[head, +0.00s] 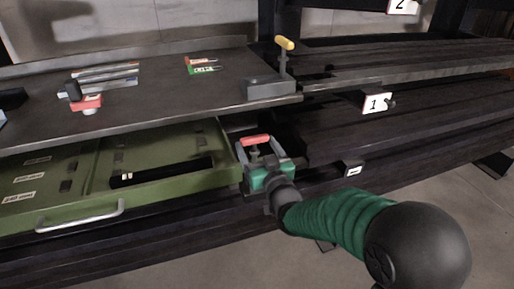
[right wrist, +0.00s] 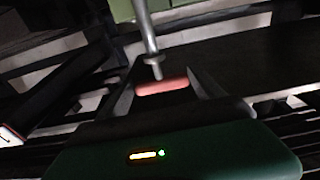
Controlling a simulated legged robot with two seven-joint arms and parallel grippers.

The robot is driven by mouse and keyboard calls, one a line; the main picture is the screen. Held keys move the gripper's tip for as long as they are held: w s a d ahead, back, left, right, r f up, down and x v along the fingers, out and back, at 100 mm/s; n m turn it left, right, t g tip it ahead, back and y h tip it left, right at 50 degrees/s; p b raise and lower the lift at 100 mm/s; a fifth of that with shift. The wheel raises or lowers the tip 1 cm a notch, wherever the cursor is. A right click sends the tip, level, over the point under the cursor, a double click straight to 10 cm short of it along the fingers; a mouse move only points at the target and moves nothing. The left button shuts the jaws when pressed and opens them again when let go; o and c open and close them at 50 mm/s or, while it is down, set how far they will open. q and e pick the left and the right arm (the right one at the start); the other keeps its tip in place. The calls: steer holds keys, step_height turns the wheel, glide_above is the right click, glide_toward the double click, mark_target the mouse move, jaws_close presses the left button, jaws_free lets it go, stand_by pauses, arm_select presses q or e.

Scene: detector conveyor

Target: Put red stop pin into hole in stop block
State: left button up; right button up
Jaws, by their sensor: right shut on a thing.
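My right gripper (head: 258,143) is below the front right corner of the tabletop, beside the green drawer's right end. It is shut on the red stop pin (head: 256,140), whose red handle lies crosswise between the fingers. In the right wrist view the red handle (right wrist: 163,86) sits between the fingertips, and a grey metal shaft runs from it towards the top of the picture. A dark grey block (head: 270,89), which looks like the stop block, stands at the table's right end with a yellow-handled pin (head: 285,44) upright at it. Its hole cannot be made out. My left gripper is not in view.
The grey table (head: 160,115) carries a red and black tool (head: 86,101), grey bars and red and green labels (head: 202,65). Below is an open green drawer (head: 60,212) with a metal handle. Dark conveyor rails with tag 1 (head: 377,102) run to the right.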

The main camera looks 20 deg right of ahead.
mark_target(256, 157)
steer(key=shift+f, duration=0.15)
steer(key=shift+f+b, duration=0.3)
steer(key=shift+b, duration=0.1)
steer(key=shift+f+b, duration=1.55)
steer(key=shift+f, duration=0.25)
steer(key=o, duration=1.6)
steer(key=shift+f, duration=0.1)
